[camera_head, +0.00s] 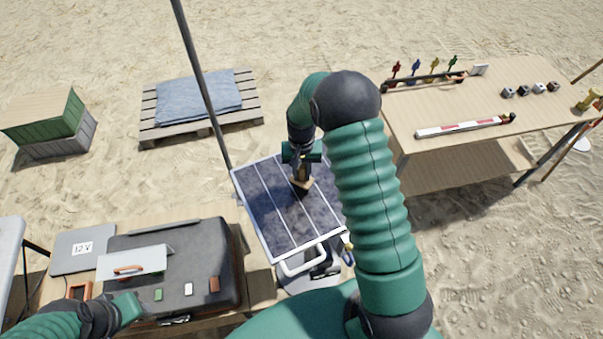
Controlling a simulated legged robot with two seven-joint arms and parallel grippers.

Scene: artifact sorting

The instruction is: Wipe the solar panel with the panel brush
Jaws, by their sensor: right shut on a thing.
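The solar panel (268,212) is a dark, dusty-looking slab with white lines and a pale frame, tilted near the middle of the head view. My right gripper (302,172) is over the panel's middle, shut on the panel brush (302,183). The brush shows a tan block and a dark underside at the panel face; whether it touches cannot be told. My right arm hides the panel's right edge. My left gripper (128,308) is at the lower left, by the front of a dark case; its fingers cannot be made out.
The dark case (185,255) and a grey 12 V box (80,250) stand on the left table. A wooden table (500,100) with small items is at the right. A pole (200,80) rises behind the panel's left corner. A pallet (235,117) lies on the sand behind.

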